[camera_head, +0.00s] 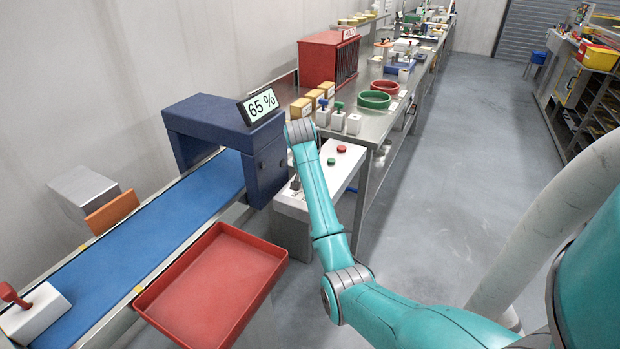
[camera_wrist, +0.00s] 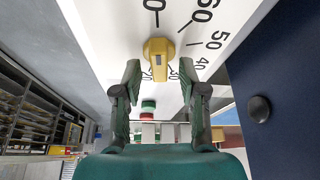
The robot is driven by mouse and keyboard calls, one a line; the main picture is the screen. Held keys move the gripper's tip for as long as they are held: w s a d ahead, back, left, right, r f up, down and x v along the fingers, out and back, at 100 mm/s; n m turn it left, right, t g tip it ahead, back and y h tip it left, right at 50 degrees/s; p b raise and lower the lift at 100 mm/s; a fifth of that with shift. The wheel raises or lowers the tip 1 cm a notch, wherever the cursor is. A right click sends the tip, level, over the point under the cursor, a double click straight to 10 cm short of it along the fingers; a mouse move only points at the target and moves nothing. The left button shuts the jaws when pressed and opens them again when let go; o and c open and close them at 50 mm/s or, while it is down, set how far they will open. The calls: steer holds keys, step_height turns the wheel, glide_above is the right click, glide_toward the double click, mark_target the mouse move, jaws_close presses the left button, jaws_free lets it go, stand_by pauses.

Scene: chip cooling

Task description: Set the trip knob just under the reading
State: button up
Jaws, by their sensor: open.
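The display (camera_head: 262,105) on the blue housing over the belt reads 65 %. The mark on the knob faces down in the picture, between 20 and 30. My gripper (camera_wrist: 161,75) is open, its two fingers on either side of the knob and apart from it as far as I can tell. In the head view, the knob and my fingers are hidden beyond my arm's end.
A dark blue wall (camera_wrist: 285,70) with a black round knob (camera_wrist: 259,109) stands close on the right in the wrist view. Green and red buttons (camera_head: 341,149) are on the white console. A red tray (camera_head: 212,290) stands beside the blue belt (camera_head: 150,235).

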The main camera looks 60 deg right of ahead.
jaws_close()
steer(key=m+g, duration=0.1)
steer(key=m, duration=0.3)
steer(key=shift+g, duration=0.4)
steer(key=shift+m+g, duration=0.6)
steer(key=shift+m, duration=1.2)
jaws_free()
